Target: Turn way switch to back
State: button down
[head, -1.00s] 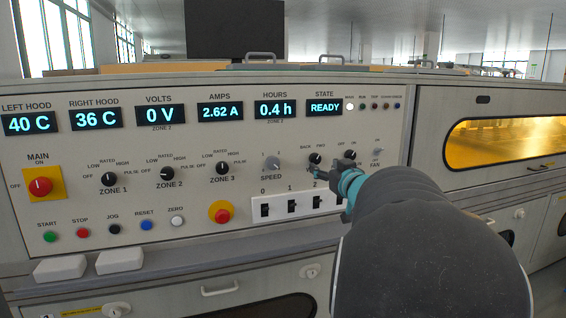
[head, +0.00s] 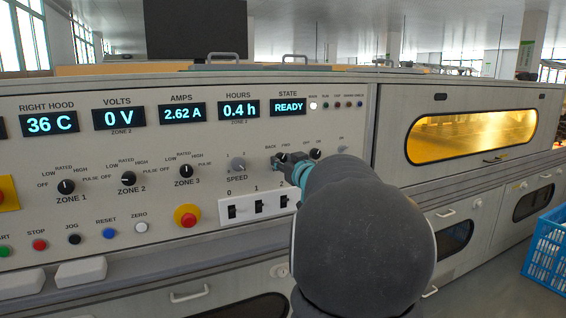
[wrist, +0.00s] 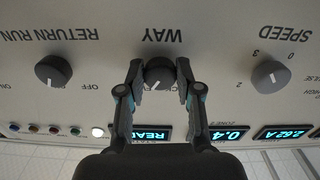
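The way switch (wrist: 159,74) is a dark round knob with a white pointer line, under the label WAY, which reads upside down in the wrist view. Its pointer slants toward the lower left there, which is the FWD side on the panel. My gripper (wrist: 160,68) has one finger on each side of the knob, with the tips close to its edges. I cannot tell whether they touch it. In the head view my gripper (head: 283,162) is at the panel just below the BACK and FWD labels and hides most of the knob.
The speed knob (wrist: 269,76) and return run knob (wrist: 53,71) flank the way switch. White-plated rocker switches (head: 258,207) and a red emergency button (head: 187,216) sit lower on the panel. A blue crate (head: 548,250) stands on the floor at right.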

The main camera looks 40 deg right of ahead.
jog(key=shift+n, duration=0.4)
jog(key=n+b, duration=0.4)
jog(key=n, duration=0.7)
jog(key=shift+d+b, duration=0.1)
jog(key=shift+b, duration=0.25)
jog(key=shift+r, duration=0.1)
jog(key=c, duration=0.8)
grip_release()
jog(key=shift+o, duration=0.2)
jog(key=shift+s, duration=0.1)
jog(key=v, duration=1.1)
jog(key=shift+s, duration=0.4)
